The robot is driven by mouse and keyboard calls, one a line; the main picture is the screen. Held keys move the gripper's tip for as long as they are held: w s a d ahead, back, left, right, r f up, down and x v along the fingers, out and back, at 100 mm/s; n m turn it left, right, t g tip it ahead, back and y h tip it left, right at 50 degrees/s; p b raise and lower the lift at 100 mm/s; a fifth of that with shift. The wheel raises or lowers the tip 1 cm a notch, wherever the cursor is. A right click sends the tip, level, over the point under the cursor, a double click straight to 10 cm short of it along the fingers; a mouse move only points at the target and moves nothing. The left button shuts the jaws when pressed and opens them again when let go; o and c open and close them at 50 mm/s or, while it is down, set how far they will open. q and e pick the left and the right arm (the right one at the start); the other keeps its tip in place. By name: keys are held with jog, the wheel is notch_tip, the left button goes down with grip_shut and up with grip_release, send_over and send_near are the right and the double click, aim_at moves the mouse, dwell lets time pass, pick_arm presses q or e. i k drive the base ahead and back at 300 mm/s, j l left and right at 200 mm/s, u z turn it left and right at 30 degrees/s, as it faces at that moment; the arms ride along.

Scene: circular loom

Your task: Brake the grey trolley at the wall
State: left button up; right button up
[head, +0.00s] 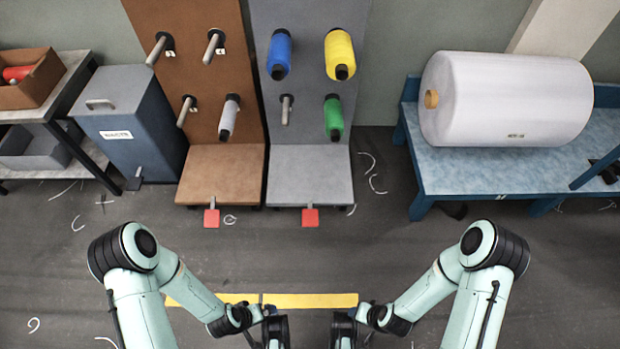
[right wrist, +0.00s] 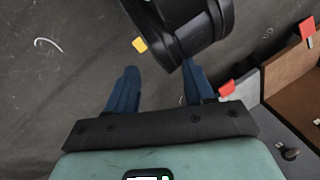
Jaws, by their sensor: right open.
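The grey trolley (head: 305,180) stands against the back wall, with blue, yellow and green spools on its upright panel. A red pedal (head: 310,217) sticks out at the middle of its front edge; I cannot tell whether it is up or down. In the right wrist view the red pedal (right wrist: 227,89) shows just right of the fingers. My right gripper (head: 343,332) is low in front of me, open and empty, well short of the trolley; its blue fingers are apart in the wrist view (right wrist: 160,88). My left gripper (head: 276,332) is beside it; its fingertips are not clear.
A brown trolley (head: 220,175) with its own red pedal (head: 211,217) stands close on the left. Further left are a blue-grey bin (head: 130,115) and a shelf (head: 55,95). A blue bench (head: 500,170) bears a large white roll (head: 505,100). Floor between is open, with yellow strips (head: 310,300).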

aim_at(310, 216)
jog(key=i+j+u, duration=0.25)
jog(key=i, duration=0.25)
jog(key=i+u, duration=0.2)
jog(key=i, duration=0.35)
